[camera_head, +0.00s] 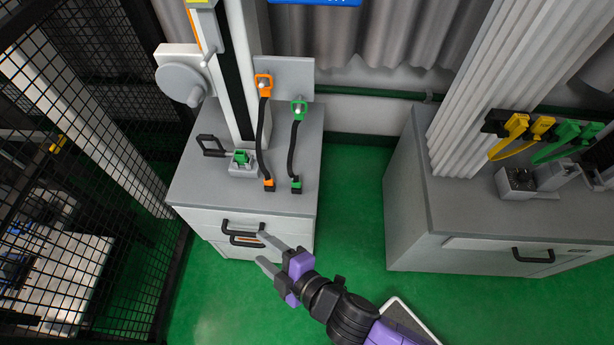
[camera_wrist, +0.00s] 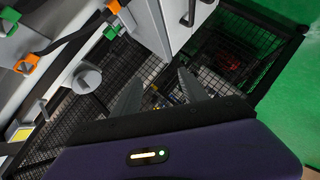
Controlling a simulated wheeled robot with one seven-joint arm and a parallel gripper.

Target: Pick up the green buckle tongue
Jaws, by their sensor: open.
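The green buckle tongue (camera_head: 299,108) hangs on a peg at the back plate above the left cabinet. A black strap runs from it down to a dark block with a green band (camera_head: 295,185) on the cabinet top. A small grey buckle base with a green part (camera_head: 240,157) sits to its left; a green part (camera_wrist: 112,32) also shows in the wrist view. My gripper (camera_head: 262,248) is open and empty, in front of the cabinet's drawers, below and apart from the tongue. In the wrist view its fingers (camera_wrist: 160,88) point at the mesh fence.
An orange tongue (camera_head: 264,84) with its own black strap hangs just left of the green one. A tall column (camera_head: 240,70) and a black mesh fence (camera_head: 90,130) stand left. The right cabinet (camera_head: 410,215) carries yellow and green clips. Green floor is clear between cabinets.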

